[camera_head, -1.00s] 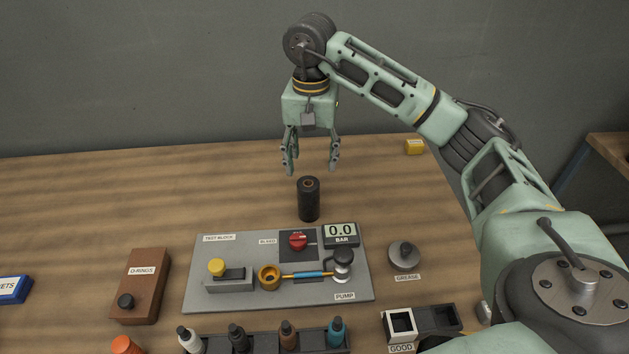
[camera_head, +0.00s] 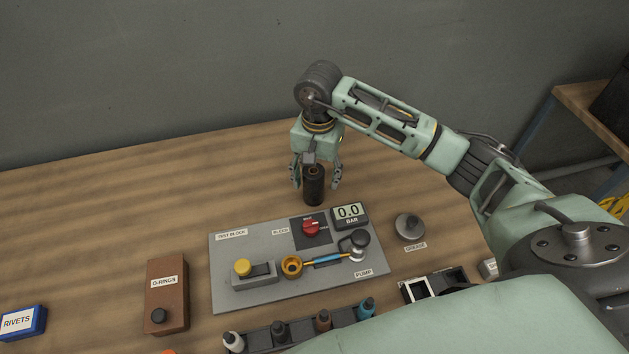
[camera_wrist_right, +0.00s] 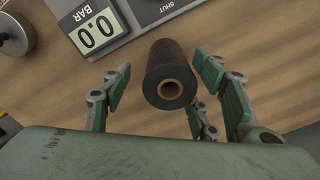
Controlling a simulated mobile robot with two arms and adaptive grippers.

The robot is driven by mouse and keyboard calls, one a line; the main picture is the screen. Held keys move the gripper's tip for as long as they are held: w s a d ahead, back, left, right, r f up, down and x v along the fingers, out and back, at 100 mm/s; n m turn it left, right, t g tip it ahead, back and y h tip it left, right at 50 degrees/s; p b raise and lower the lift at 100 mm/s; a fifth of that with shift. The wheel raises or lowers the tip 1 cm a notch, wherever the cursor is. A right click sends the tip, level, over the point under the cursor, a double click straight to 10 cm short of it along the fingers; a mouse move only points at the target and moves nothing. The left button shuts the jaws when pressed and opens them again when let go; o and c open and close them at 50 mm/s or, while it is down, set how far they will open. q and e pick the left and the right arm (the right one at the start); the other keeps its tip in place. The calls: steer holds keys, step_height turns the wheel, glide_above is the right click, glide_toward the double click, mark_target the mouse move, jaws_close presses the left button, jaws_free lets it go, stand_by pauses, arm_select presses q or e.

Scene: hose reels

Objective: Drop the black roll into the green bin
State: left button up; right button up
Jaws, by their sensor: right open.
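The black roll (camera_head: 314,187) stands upright on the wooden table, behind the test block panel. My right gripper (camera_head: 317,184) is lowered over it, with its fingers open on either side of the roll. In the right wrist view the roll (camera_wrist_right: 171,80) lies between the open fingers (camera_wrist_right: 160,95), with a gap on both sides; its brown core faces the camera. The green bin is not visible in these frames. My left gripper is not in view.
The test block panel (camera_head: 234,257) with gauge (camera_head: 350,216) and red knob stands just in front of the roll. A grease pot (camera_head: 409,227), an O-rings box (camera_head: 166,290), a rivets box (camera_head: 22,322) and a bottle rack (camera_head: 300,333) sit nearby. The table behind and left is clear.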

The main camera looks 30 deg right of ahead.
mark_target(315, 188)
steer(key=shift+f+p, duration=0.35)
steer(key=shift+f, duration=0.1)
steer(key=f, duration=0.1)
steer(key=f+p, duration=0.1)
steer(key=f, duration=0.1)
steer(key=shift+a+f+p, duration=0.3)
steer(key=shift+p, duration=0.1)
steer(key=shift+w+f, duration=0.1)
steer(key=shift+f, duration=0.3)
steer(key=c, duration=0.8)
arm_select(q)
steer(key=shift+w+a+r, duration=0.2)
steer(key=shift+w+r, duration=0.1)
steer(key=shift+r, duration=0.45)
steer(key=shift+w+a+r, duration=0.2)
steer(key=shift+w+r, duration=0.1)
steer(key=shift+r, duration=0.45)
arm_select(e)
jaws_close()
steer(key=shift+r, duration=0.1)
